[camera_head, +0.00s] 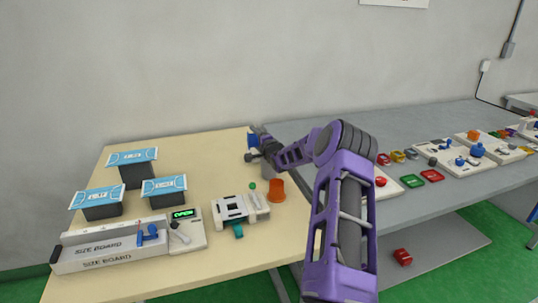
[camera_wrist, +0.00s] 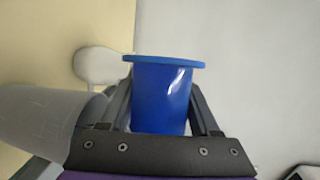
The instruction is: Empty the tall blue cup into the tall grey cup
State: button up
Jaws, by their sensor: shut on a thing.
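The tall blue cup (camera_wrist: 162,98) is between the two dark fingers of my gripper (camera_wrist: 165,112) in the wrist view, and the gripper is shut on it. Its wide rim shows at the top of that picture; its inside is hidden. The tall grey cup (camera_wrist: 38,118) is blurred and close at the left of the wrist view, beside the gripper. In the head view the grey cup (camera_head: 268,171) stands on the table, partly behind my arm. My gripper (camera_head: 253,148) is just above and left of it there. I cannot tell how far the blue cup is tilted.
An orange cup (camera_head: 277,190) and a small green ball (camera_head: 252,186) are near the grey cup. A white device (camera_head: 232,207), a size board (camera_head: 112,244) and blue mask packs on dark blocks (camera_head: 133,158) stand further left. The grey table (camera_head: 430,125) holds several small items.

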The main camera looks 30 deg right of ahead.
jog(key=shift+m, duration=0.3)
jog(key=shift+s+d+r+m+t+b, duration=0.1)
jog(key=shift+r+m+t+b, duration=0.15)
jog(key=shift+m, duration=0.25)
jog(key=shift+d+r+m+t+b, duration=0.1)
jog(key=shift+r+m+t+b, duration=0.1)
jog(key=shift+m+t, duration=0.25)
jog(key=shift+m, duration=0.25)
